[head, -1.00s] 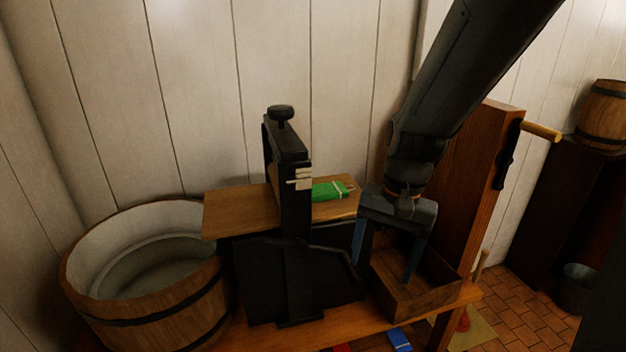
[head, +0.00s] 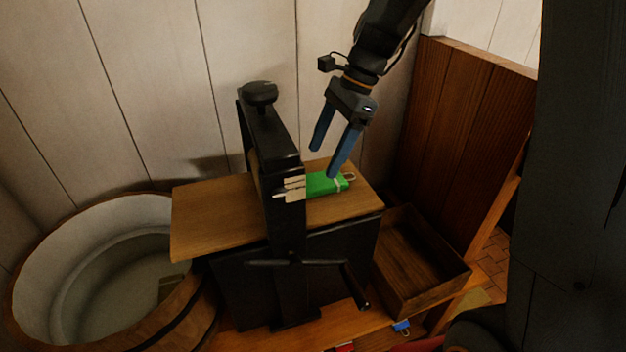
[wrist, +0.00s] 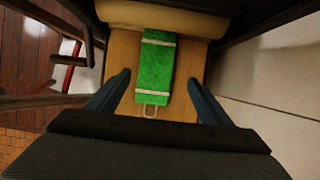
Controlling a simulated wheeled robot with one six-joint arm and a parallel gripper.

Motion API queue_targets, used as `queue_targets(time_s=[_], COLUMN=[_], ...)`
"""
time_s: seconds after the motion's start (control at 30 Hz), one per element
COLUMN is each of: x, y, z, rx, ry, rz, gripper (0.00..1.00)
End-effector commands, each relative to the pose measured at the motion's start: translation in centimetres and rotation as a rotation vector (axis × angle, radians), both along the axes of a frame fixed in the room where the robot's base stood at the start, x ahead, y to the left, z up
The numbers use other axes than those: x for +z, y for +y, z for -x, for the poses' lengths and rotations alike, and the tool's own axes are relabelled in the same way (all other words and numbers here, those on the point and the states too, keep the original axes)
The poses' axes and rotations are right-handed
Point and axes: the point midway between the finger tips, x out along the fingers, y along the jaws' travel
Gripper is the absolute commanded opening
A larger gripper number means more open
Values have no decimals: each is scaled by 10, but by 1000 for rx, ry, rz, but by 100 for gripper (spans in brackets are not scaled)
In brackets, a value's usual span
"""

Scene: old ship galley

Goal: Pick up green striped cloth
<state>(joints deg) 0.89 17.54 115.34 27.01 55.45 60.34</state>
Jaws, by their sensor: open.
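The green cloth (head: 322,185) lies folded on a wooden board, with pale bands across it and a small loop at its right end. In the wrist view the green cloth (wrist: 155,66) lies lengthwise between the fingers, its loop toward me. Its far end reaches the black press frame. My gripper (head: 325,163) is open above the cloth, pointing down, its blue fingers apart. In the wrist view my gripper (wrist: 160,95) has one finger on each side of the cloth. I see no contact with it.
The black press frame (head: 283,190) with a top knob stands over the board (head: 215,212). A wooden tub (head: 150,330) with water is at the left. An open wooden box (head: 425,290) and a brown wooden panel (head: 450,120) are at the right. The white plank wall (head: 150,90) is close behind.

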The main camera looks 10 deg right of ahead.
Motion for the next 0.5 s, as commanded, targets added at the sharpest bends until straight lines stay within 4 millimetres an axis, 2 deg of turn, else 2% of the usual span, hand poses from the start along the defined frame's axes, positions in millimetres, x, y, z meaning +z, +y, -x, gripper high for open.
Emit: queue_targets(time_s=[0.33, 0.5], x=[-40, -51], y=[14, 17], z=[13, 12], rx=[-1, -3], ry=[4, 0], rz=[0, 1], gripper=[73, 73])
